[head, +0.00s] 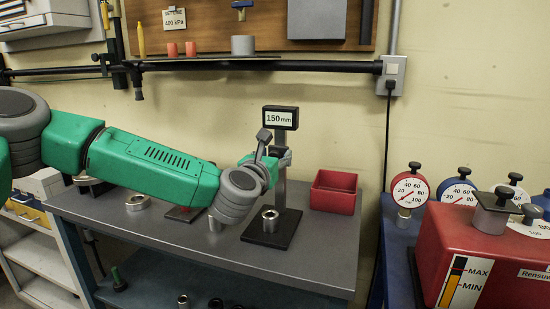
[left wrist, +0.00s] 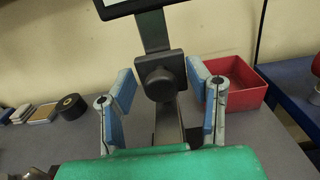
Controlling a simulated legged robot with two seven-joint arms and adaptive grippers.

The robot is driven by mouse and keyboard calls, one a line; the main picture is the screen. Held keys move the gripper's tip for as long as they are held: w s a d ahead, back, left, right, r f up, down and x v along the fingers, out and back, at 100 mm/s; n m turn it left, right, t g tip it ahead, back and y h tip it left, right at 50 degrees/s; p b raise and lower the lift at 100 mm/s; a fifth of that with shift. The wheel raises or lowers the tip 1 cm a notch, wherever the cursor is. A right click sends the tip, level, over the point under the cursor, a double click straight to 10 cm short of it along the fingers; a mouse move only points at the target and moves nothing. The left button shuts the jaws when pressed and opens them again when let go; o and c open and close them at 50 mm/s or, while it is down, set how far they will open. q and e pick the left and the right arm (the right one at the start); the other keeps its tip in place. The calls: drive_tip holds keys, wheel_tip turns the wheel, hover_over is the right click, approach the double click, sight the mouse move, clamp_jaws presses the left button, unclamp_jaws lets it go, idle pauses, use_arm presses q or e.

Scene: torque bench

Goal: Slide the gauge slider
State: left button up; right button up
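The height gauge stands on the grey bench, with a dark base plate (head: 272,228), an upright column (head: 280,188) and a "150 mm" display (head: 280,118) on top. In the left wrist view, its dark slider with a round knob (left wrist: 161,83) sits on the column. My left gripper (left wrist: 165,100) is open, with its blue-padded fingers on either side of the slider and visible gaps to both. My right gripper is in neither view.
A red bin (head: 334,192) stands right of the gauge. A metal ring (head: 269,219) is on the base plate, and other metal parts lie on the bench (head: 180,225). Dial gauges (head: 410,190) and a red machine (head: 480,260) stand at the right.

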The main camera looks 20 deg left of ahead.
use_arm(q)
drive_tip(key=shift+f, duration=0.1)
drive_tip(key=shift+s, duration=0.35)
drive_tip(key=s, duration=1.1)
drive_tip(key=shift+a, duration=0.3)
drive_tip(key=shift+s+f, duration=0.1)
